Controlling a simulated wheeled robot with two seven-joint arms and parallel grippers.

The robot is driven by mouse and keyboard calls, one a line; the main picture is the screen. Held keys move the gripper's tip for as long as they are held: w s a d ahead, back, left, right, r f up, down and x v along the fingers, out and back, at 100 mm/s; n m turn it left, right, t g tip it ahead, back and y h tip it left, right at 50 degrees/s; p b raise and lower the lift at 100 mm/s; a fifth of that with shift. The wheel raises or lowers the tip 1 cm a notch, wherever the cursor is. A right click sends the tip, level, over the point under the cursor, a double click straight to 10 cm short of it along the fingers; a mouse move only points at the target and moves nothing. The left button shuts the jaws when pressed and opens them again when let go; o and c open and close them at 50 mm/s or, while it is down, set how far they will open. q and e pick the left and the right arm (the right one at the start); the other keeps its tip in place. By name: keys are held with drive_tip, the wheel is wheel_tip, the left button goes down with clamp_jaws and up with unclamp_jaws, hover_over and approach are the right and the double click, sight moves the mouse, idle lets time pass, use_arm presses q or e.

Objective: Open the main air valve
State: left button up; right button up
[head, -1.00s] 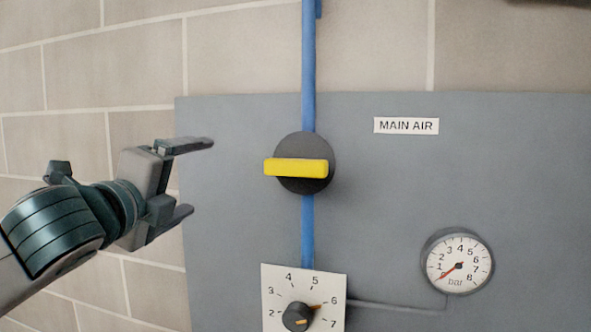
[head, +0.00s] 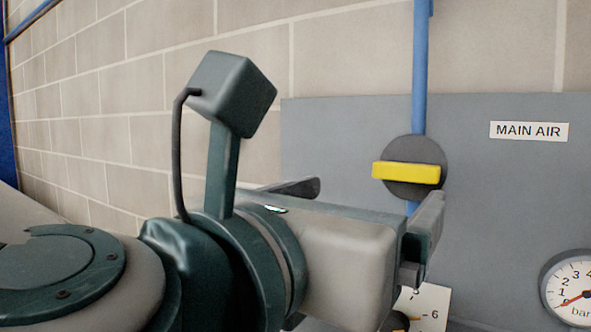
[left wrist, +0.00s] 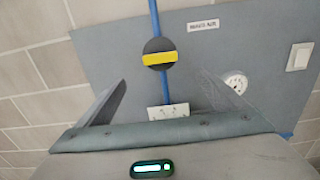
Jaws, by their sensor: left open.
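The main air valve is a round black disc (head: 432,185) with a yellow bar handle (head: 406,173), set on a vertical blue pipe (head: 420,65). The handle lies roughly horizontal, across the pipe. The left wrist view also shows the yellow handle (left wrist: 159,59), seen beyond and between my fingers. A "MAIN AIR" label (head: 529,131) is to its right. My left gripper (head: 362,208) is open and empty, just left of and below the valve in the head view; it also shows in the left wrist view (left wrist: 163,82). It appears apart from the handle. My right gripper is out of view.
A grey panel (head: 480,230) on a block wall (head: 100,100) carries everything. A pressure gauge (head: 572,290) sits lower right, its needle at the low end. A white dial plate (head: 433,305) is mostly hidden behind my gripper. A white switch (left wrist: 299,56) is at the panel's right.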

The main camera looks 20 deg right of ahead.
sight(403, 172)
use_arm(q)
drive_tip(key=shift+w+d+r, duration=0.1)
drive_tip(key=p+x, duration=0.7)
drive_tip(key=x, duration=0.9)
drive_tip(key=shift+w+d+p, duration=0.3)
drive_tip(key=shift+d+p, duration=0.05)
drive_tip(key=shift+d, duration=0.15)
drive_tip(key=c, duration=1.1)
drive_tip(key=shift+o, duration=0.2)
